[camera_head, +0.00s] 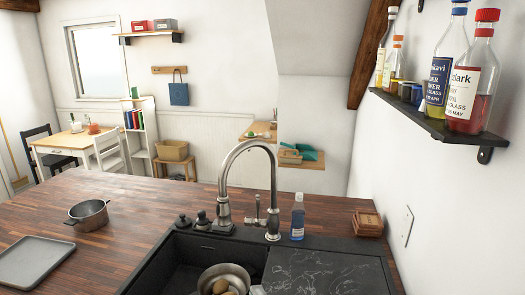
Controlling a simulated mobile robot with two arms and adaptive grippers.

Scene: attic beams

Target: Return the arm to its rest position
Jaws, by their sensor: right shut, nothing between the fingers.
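Neither of my arms shows clearly in the head view, and I make out no gripper fingers. A small pale piece (258,290) shows at the bottom edge, beside the bowl; it is cut off, and I cannot tell what it is. A metal bowl (238,270) with brownish round items in it stands in the black sink (185,262), partly cut off by the bottom edge.
A tall faucet (247,147) arches over the sink, with a blue bottle (297,218) beside it. A pot (88,215) and a grey tray (35,262) sit on the wooden counter (135,205). A bottle shelf (437,126) juts out at right.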

